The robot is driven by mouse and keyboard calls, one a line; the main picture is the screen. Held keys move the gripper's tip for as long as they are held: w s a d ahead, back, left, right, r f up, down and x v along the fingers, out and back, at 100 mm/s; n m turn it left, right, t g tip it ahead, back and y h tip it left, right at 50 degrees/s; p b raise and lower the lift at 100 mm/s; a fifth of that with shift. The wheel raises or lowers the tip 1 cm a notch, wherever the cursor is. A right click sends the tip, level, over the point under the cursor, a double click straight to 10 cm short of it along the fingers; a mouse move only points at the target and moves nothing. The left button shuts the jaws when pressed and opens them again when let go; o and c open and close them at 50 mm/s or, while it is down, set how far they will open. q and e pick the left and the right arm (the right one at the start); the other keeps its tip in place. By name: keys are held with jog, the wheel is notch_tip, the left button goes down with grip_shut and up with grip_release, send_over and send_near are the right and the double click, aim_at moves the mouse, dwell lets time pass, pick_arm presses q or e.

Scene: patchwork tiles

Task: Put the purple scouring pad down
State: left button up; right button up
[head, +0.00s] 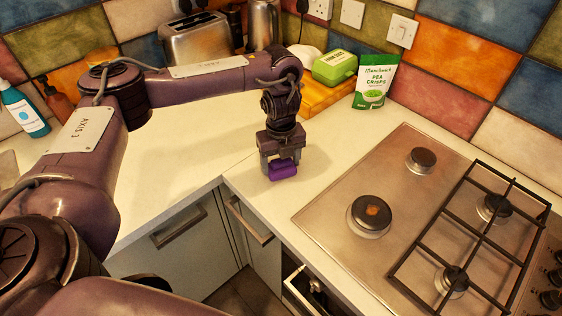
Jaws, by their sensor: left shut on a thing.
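The purple scouring pad (283,171) is a small purple block in the middle of the head view. My left gripper (281,162) points down and is shut on it. The pad is over or on the white worktop (245,163), near the inner corner by the hob; I cannot tell whether it touches the surface. The gripper hides the pad's upper part. My right gripper is not in view.
The gas hob (340,215) lies to the right. A green pea crisps bag (376,82), a green box (335,66) on an orange block (318,97), and a toaster (197,42) stand behind. A drawer (300,287) is open below. Worktop left of the gripper is clear.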

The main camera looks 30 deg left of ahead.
pick_arm(q)
jog(key=o, duration=0.9)
jog(key=shift+f, duration=0.1)
notch_tip(320, 180, up, 12)
jog(key=shift+r+p, duration=0.2)
jog(key=shift+p, duration=0.8)
